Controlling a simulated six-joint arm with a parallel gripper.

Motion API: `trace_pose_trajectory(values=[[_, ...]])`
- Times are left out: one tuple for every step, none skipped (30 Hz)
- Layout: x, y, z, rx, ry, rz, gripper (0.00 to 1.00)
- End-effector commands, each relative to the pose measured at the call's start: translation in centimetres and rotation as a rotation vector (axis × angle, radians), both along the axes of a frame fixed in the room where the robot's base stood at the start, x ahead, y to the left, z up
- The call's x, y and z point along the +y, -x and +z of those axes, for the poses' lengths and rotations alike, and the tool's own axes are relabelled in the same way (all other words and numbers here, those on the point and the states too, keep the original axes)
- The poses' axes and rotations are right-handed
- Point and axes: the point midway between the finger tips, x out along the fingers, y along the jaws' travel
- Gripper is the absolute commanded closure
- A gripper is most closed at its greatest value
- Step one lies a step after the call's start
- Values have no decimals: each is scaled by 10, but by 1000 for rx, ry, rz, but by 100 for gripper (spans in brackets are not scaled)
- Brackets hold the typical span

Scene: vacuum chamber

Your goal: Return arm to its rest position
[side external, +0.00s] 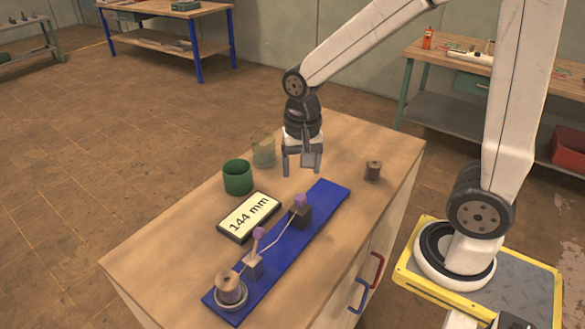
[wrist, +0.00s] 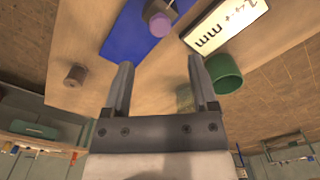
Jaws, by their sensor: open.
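My gripper (side external: 301,164) hangs above the far part of the wooden workbench (side external: 330,140), open and with nothing between its fingers. In the wrist view its two fingers (wrist: 158,72) are spread apart, with bare tabletop and part of the blue board beyond them. The arm reaches in from the right, bent at the elbow. No object is touching the gripper in either view.
A blue board (side external: 285,247) carries blocks with purple knobs and a copper spool (side external: 229,287). Beside it are a display reading "144 mm" (side external: 249,216), a green cup (side external: 237,177) and a clear glass (side external: 263,150). Another spool (side external: 373,171) stands right of the gripper.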

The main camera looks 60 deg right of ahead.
Motion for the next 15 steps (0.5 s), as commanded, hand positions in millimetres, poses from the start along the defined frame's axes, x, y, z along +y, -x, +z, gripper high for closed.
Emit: trace_pose_trajectory(values=[[0,1,-2,-4,0,17,25],[0,2,-3,-9,1,33,25],[0,3,-5,-16,1,57,25],[0,4,-6,-23,2,79,25],[0,5,-8,-30,2,105,25],[0,6,-11,-41,4,143,25],[0,8,-13,-50,6,175,25],[0,9,-16,-60,7,209,25],[0,11,-19,-74,12,258,25],[0,13,-22,-84,15,296,25],[0,14,-25,-96,18,334,25],[0,17,-28,-111,25,387,25],[0,18,-30,-122,29,426,25],[0,20,-33,-132,35,464,25],[0,22,-35,-146,42,514,25]])
